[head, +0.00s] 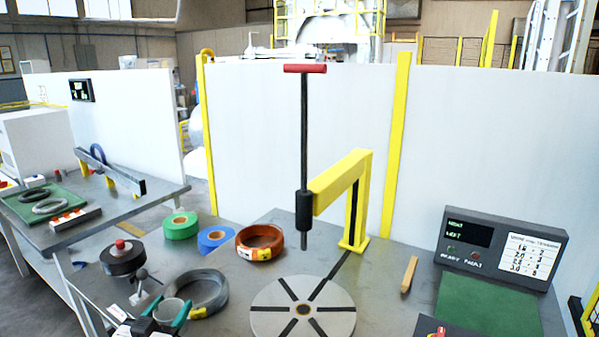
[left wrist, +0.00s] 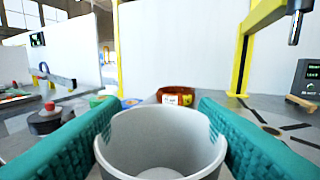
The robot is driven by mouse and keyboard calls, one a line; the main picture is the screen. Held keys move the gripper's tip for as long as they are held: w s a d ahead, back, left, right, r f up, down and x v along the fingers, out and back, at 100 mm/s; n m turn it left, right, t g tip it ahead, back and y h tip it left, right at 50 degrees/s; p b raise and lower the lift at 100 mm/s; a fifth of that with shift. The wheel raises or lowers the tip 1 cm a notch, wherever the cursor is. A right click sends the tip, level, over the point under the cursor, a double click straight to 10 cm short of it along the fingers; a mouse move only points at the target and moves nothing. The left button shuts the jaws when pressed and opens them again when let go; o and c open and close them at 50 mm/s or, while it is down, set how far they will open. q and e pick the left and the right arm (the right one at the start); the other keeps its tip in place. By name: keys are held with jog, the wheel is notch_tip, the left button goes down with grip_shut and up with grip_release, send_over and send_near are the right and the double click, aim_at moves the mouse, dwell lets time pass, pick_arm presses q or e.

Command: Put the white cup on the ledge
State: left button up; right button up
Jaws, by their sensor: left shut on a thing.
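The white cup (left wrist: 160,150) stands upright between the two teal fingers of my left gripper (left wrist: 158,120) in the left wrist view. Both fingers press on its sides, and its open mouth shows an empty inside. In the head view my left gripper (head: 165,318) is at the bottom left, shut on the cup (head: 172,306), in front of a grey coil. No surface shows clearly as the ledge; a raised grey rail (head: 110,170) stands on the left table. My right gripper is not in view.
A grey coil (head: 208,292), a dark spool (head: 122,258), green tape (head: 181,226), blue tape (head: 215,238) and an orange coil (head: 260,242) crowd the bench around the cup. A round turntable (head: 302,310) sits under a yellow arm (head: 340,185). A control box (head: 502,248) stands at the right.

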pick_arm(q)
jog(key=s+d+f+n+y, duration=0.1)
jog(key=s+d, duration=0.3)
jog(key=s, duration=0.6)
jog(key=s+d+f+y, duration=0.1)
jog(key=s+d, duration=0.2)
jog(key=s, duration=0.8)
jog(key=shift+d+f+n+y, duration=0.35)
jog(key=shift+d+n+y, duration=0.05)
jog(key=shift+w, duration=0.1)
